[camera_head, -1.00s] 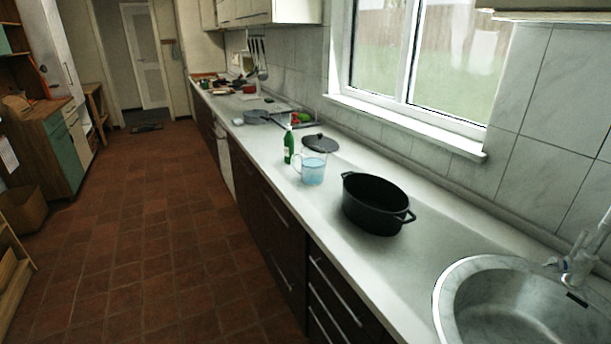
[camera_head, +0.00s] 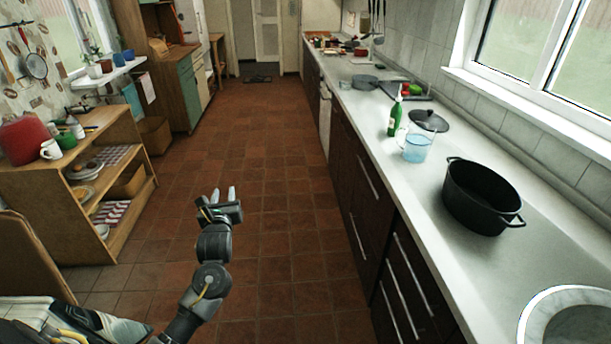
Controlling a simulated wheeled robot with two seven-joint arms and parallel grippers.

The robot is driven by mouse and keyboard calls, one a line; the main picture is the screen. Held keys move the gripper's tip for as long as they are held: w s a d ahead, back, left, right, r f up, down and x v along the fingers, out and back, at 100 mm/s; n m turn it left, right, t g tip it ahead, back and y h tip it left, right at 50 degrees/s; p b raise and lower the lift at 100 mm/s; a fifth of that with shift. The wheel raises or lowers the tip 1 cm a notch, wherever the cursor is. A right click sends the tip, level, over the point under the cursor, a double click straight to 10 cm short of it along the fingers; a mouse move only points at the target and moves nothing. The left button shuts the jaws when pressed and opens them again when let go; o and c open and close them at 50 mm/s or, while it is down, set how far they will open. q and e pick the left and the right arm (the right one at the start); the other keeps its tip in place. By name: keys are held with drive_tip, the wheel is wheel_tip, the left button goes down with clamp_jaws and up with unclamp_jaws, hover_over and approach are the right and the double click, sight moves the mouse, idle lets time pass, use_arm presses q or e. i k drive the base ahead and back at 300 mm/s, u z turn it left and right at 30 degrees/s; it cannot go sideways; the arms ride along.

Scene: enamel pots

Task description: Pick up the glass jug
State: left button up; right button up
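The glass jug (camera_head: 416,149) stands upright on the white counter, clear with light blue contents or tint. Its handle is on its left side. My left gripper (camera_head: 223,193) is over the tiled floor, well to the left of the counter and far from the jug. Its fingers point up and away from me with a gap between them, and nothing shows in it. My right gripper is not in view.
A green bottle (camera_head: 395,117) stands just behind the jug, with a dark lid (camera_head: 428,121) to the right. A large black pot (camera_head: 478,197) is nearer. The sink (camera_head: 540,312) is at lower right. A wooden shelf (camera_head: 125,228) stands left; the floor between is clear.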

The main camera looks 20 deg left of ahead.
sight(419, 136)
drive_tip(key=u, duration=1.05)
drive_tip(key=i, duration=1.15)
drive_tip(key=z, duration=2.55)
